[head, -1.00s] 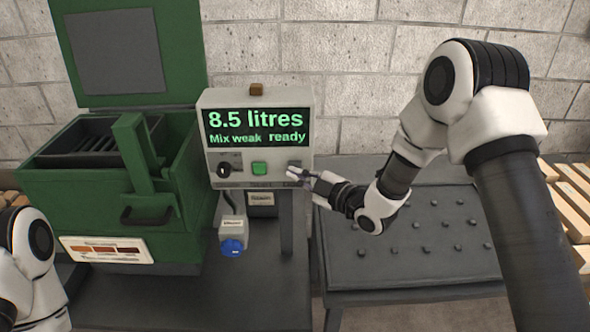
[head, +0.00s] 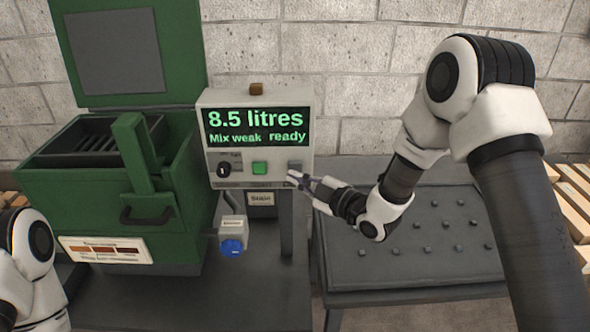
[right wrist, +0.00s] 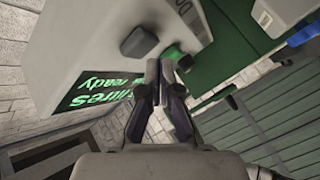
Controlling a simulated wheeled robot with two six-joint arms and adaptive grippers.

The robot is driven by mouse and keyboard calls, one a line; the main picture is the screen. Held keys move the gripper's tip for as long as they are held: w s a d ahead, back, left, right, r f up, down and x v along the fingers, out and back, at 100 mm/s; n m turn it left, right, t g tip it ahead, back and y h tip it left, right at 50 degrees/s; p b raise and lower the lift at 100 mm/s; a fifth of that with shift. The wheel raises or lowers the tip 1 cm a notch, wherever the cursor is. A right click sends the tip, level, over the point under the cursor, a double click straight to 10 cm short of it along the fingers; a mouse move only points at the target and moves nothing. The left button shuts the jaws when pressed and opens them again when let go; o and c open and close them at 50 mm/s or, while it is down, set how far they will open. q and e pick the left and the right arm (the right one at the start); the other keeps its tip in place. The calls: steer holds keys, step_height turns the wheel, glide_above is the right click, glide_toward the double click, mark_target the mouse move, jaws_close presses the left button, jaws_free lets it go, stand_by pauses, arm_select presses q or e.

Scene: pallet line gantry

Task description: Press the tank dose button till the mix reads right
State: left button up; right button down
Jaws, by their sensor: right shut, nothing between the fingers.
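The grey control box (head: 256,183) has a lit screen (head: 257,127) reading "8.5 litres", "Mix weak" and "ready". Below the screen are a black knob (head: 223,170), a green button (head: 260,168) and a dark grey button (head: 295,166) at the right. I cannot read which is the dose button. My right gripper (head: 291,179) is shut and empty, its tips just below and in front of the grey button. In the right wrist view the shut fingertips (right wrist: 164,70) are beside the dark button (right wrist: 138,42), seemingly apart from it. My left gripper is out of view.
A green tank (head: 85,195) with a raised lid stands left of the box. A blue-capped fitting (head: 232,246) hangs below the box. A dark studded table (head: 420,260) is at the right, with wooden boards (head: 572,215) beyond it.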

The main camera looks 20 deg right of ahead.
steer(key=shift+s, duration=0.1)
steer(key=shift+s+a+b, duration=0.2)
steer(key=shift+s+a, duration=0.05)
steer(key=shift+s, duration=0.5)
steer(key=shift+s+a+b, duration=0.15)
steer(key=shift+s+a, duration=0.05)
steer(key=shift+s, duration=0.6)
steer(key=shift+s+a+b, duration=0.2)
steer(key=shift+s+a, duration=0.05)
steer(key=shift+s, duration=0.5)
